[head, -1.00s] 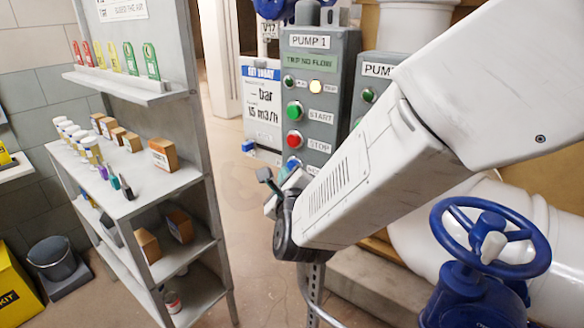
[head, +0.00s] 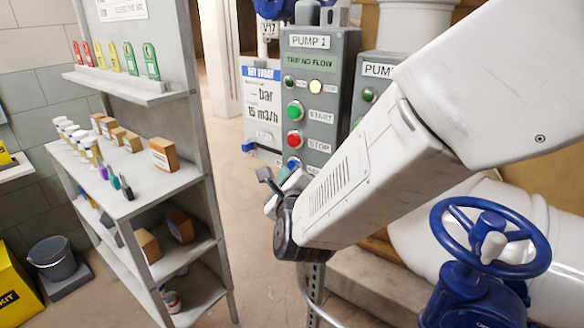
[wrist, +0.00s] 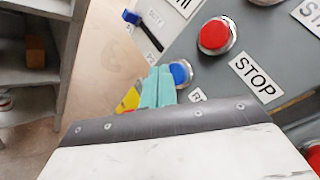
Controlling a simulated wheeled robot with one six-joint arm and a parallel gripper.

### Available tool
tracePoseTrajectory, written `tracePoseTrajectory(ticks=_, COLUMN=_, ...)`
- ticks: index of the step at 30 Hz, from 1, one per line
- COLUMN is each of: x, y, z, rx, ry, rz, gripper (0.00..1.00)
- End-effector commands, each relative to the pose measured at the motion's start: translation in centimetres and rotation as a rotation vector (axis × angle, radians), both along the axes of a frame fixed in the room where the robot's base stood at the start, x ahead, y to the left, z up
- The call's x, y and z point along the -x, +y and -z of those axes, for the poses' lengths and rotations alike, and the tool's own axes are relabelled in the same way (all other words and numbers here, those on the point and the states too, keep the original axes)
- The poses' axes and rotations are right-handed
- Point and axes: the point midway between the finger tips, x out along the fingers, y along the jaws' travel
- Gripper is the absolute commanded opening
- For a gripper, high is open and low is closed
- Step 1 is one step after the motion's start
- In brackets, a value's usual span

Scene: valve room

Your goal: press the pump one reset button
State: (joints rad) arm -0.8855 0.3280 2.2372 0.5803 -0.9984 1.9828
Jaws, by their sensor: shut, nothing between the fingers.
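The grey pump 1 panel (head: 338,70) stands upright in the middle of the head view, with a "TRIP NO FLOW" strip and a lit amber lamp (head: 316,87). Its blue button (head: 294,163) sits below the red STOP button (head: 294,140). In the wrist view the blue button (wrist: 180,73) has a partly covered label starting "RE" (wrist: 197,95). My gripper (wrist: 158,72) is shut and empty, its teal fingertips just left of the blue button. I cannot tell whether they touch it.
The red STOP button (wrist: 216,36) is close above the blue one. A second pump panel (head: 372,90) is partly behind my arm. A blue valve wheel (head: 490,238) stands at right, and a shelf unit (head: 140,190) with boxes and bottles at left.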

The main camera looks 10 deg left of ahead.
Motion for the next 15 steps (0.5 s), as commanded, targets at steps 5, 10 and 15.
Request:
tracePoseTrajectory(ticks=5, x=-0.58, y=-0.24, z=0.00, rx=0.000, ry=0.000, rz=0.001, gripper=0.00)
tracePoseTrajectory(ticks=10, x=-0.72, y=-0.28, z=-0.01, rx=0.000, ry=0.000, rz=0.000, gripper=0.00)
tracePoseTrajectory(ticks=15, x=-0.72, y=-0.27, z=-0.01, rx=0.000, ry=0.000, rz=0.000, gripper=0.00)
